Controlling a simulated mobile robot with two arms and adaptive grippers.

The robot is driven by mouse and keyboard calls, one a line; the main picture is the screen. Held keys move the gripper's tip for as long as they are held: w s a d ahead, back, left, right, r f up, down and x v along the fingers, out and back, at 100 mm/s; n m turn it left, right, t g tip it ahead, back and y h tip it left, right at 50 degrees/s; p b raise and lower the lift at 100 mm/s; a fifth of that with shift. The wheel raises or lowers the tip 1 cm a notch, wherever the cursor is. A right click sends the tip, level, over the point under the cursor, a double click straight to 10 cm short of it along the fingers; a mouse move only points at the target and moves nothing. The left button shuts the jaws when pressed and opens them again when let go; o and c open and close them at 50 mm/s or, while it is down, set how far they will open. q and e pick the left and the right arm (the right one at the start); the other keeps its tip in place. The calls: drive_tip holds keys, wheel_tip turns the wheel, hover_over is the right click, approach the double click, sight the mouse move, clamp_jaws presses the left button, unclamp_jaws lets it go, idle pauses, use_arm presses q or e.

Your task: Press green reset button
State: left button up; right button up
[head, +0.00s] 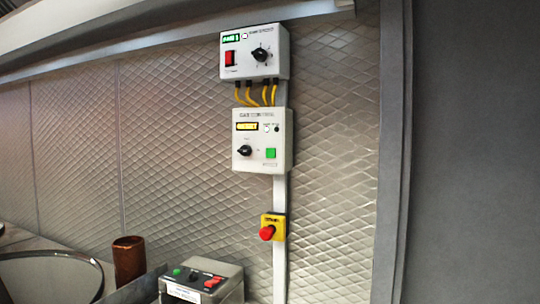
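A small round green button (177,272) shows on a grey box (229,290) at the bottom, beside dark and red controls. The lettering by both green buttons is too small to read. Neither of my grippers is in view.
An upper white box (281,50) with a red switch and black knob joins the gas box by yellow cables. A red emergency button (267,232) on a yellow housing is below. A brown cup (128,260) and a round-rimmed vessel (50,278) stand at lower left.

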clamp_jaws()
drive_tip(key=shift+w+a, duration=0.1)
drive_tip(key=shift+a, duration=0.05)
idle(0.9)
